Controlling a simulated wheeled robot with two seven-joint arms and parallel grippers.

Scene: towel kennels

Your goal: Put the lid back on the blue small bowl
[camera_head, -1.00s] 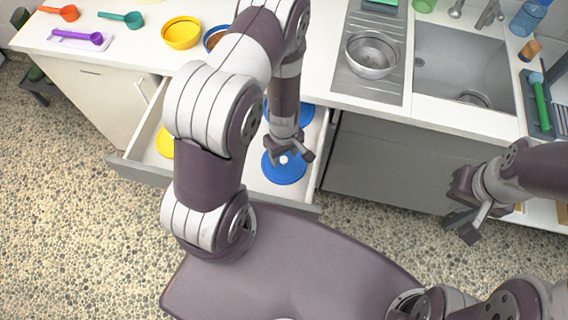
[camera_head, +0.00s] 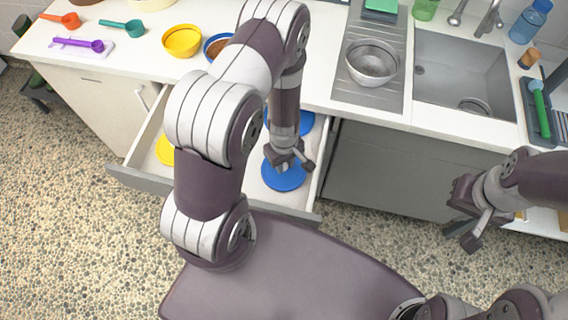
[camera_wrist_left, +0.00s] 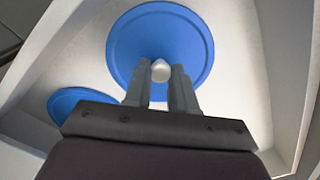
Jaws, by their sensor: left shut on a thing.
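A round blue lid (camera_head: 284,181) with a white knob lies in the open drawer. In the left wrist view the lid (camera_wrist_left: 128,45) fills the top middle, and the knob (camera_wrist_left: 160,69) sits between my fingertips. My left gripper (camera_head: 288,162) is over the lid and shut on the knob. The lid appears to rest on the drawer floor. A small bowl with a blue rim (camera_head: 209,49) and brown contents stands on the counter, uncovered and partly hidden behind my left arm. My right gripper (camera_head: 466,216) is open and empty at the right, away from the counter.
Another blue lid (camera_head: 305,122) lies further back in the drawer (camera_head: 141,179), and a yellow lid (camera_head: 165,148) lies at its left. On the counter are a yellow bowl (camera_head: 182,41), several measuring scoops and a metal bowl (camera_head: 372,62) beside the sink (camera_head: 470,68).

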